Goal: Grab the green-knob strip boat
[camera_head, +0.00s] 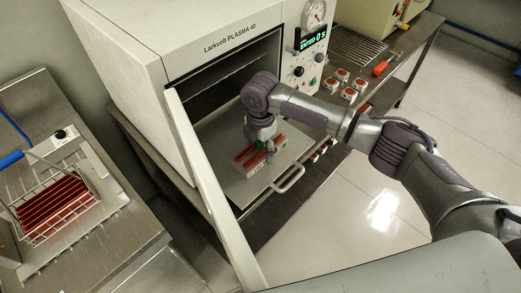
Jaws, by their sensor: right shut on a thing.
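The strip boat (249,165) is a small holder with red strips. It sits on or just over the pulled-out metal tray in front of the open chamber of the white plasma machine (132,75). My right gripper (264,144) comes down on it from above and is shut on its green knob, which is mostly hidden by the fingers. A small bit of green shows at the fingertips. I cannot tell whether the boat touches the tray. My left gripper is not in view.
The tray (222,182) has a front handle (289,179). The machine's open door (198,165) stands to the left. A wire basket of red strips (52,208) is on the left bench. Several small red-topped blocks and a red screwdriver (382,66) lie on the right bench.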

